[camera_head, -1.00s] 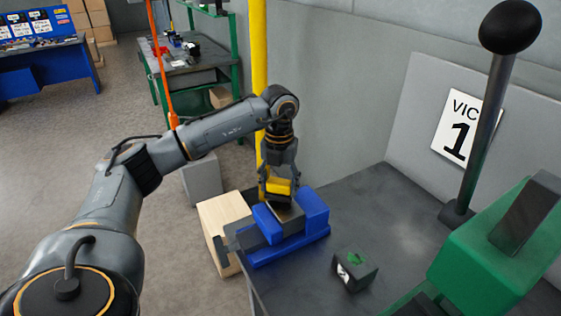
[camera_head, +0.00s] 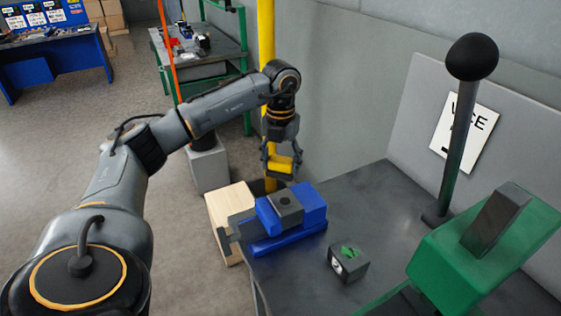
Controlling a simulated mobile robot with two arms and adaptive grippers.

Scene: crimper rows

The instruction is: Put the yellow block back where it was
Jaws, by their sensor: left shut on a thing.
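The yellow block (camera_head: 279,162) is between the fingers of my left gripper (camera_head: 281,172), which is shut on it. The gripper points down and holds the block in the air above the back of the blue vice (camera_head: 308,203), clear of it. A dark grey block (camera_head: 284,210) with a round dark mark on top sits in the vice, between its jaws. My right gripper is not in view.
A dark cube with a green mark (camera_head: 348,262) stands on the grey bench (camera_head: 375,205). A green machine (camera_head: 470,250) with a tall black-knobbed lever (camera_head: 455,150) stands at right, partly covering a sign. A yellow post (camera_head: 266,60) rises behind my gripper. A wooden box (camera_head: 230,205) stands left of the vice.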

